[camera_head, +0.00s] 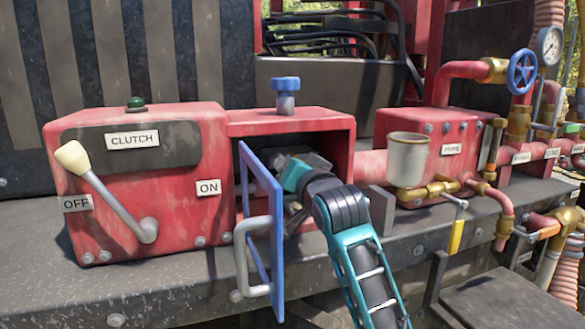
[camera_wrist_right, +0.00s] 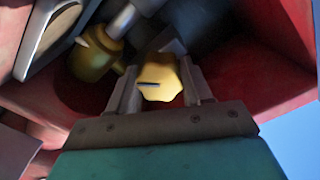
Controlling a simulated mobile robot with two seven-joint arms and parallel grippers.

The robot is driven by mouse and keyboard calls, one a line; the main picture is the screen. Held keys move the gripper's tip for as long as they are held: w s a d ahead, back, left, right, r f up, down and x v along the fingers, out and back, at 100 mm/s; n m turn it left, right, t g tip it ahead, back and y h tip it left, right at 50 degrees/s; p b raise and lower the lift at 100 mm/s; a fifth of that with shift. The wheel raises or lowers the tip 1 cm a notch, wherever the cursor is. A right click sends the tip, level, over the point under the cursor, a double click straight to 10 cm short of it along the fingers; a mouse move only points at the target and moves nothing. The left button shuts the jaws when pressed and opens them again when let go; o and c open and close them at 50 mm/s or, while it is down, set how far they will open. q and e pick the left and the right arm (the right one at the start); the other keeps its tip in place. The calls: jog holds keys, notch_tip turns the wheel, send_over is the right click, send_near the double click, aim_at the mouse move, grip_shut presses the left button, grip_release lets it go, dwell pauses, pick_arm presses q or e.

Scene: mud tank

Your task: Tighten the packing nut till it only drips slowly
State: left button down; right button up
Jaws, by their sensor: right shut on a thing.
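My right arm reaches into the open red housing (camera_head: 340,127), and my right gripper (camera_head: 305,168) is inside it. In the right wrist view the gripper (camera_wrist_right: 162,86) has its two fingers on either side of a yellow brass nut (camera_wrist_right: 157,76), shut on it. The nut has flat facets and a dark slot or line on its face. I take it for the packing nut. In the head view the nut is hidden behind my gripper and the housing. No drip or water shows in either view. My left gripper is not in view.
A blue door (camera_head: 262,225) with a grey handle (camera_head: 247,258) stands open left of my arm. A brass fitting (camera_wrist_right: 93,58) with a pale rod (camera_wrist_right: 128,20) is close beside the nut. A clutch box (camera_head: 125,190) stands left, and a cup (camera_head: 407,160) and pipework right.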

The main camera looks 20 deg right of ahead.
jog(key=shift+f, duration=0.1)
jog(key=o, duration=1)
jog(key=shift+o, duration=0.2)
jog(key=s, duration=1.3)
jog(key=shift+d+b, duration=0.15)
jog(key=shift+b, duration=0.25)
